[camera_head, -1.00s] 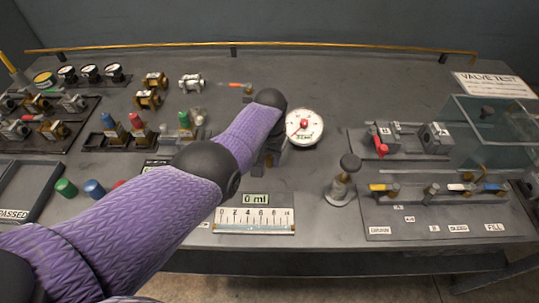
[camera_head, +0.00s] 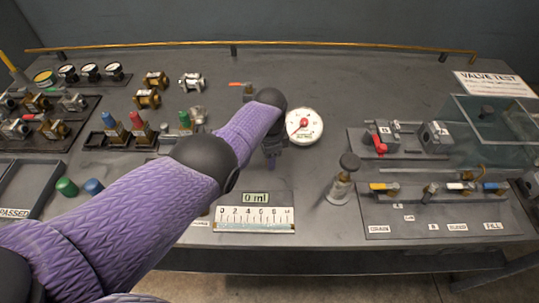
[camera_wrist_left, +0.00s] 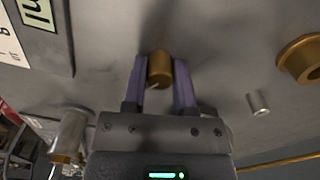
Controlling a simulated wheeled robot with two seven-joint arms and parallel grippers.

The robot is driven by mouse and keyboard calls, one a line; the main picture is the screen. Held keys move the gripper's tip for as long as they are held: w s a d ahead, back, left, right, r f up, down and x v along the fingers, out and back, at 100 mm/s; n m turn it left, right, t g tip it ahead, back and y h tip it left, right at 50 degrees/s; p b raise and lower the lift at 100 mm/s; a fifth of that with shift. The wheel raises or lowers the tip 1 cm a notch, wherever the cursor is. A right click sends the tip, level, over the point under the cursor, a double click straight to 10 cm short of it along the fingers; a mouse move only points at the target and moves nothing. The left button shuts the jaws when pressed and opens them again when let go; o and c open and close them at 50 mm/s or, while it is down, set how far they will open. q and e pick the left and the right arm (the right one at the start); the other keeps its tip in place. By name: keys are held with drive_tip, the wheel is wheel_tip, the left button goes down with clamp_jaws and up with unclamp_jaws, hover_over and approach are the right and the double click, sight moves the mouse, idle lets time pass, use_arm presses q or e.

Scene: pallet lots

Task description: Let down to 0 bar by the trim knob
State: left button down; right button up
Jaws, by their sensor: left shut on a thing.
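My left gripper (camera_head: 272,156) reaches down to the bench just left of and below the round white gauge (camera_head: 304,126). In the left wrist view the gripper (camera_wrist_left: 160,72) has its two purple fingers on either side of a small brass knob (camera_wrist_left: 159,69), shut on it. I take this knob to be the trim knob; in the head view it is hidden by my arm and hand. The gauge has a red centre, but its needle and numbers are too small to read. My right gripper is not in view.
A pump-like post (camera_head: 343,182) and a valve panel (camera_head: 440,215) with coloured levers stand to the right. Coloured bottles and fittings fill the left.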

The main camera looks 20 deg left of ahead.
use_arm(q)
drive_tip(key=m, duration=1.1)
drive_tip(key=shift+m, duration=0.4)
idle(0.4)
drive_tip(key=shift+c, duration=2)
unclamp_jaws()
wheel_tip(320, 180, up, 10)
drive_tip(key=p, duration=0.6)
drive_tip(key=shift+f, duration=0.1)
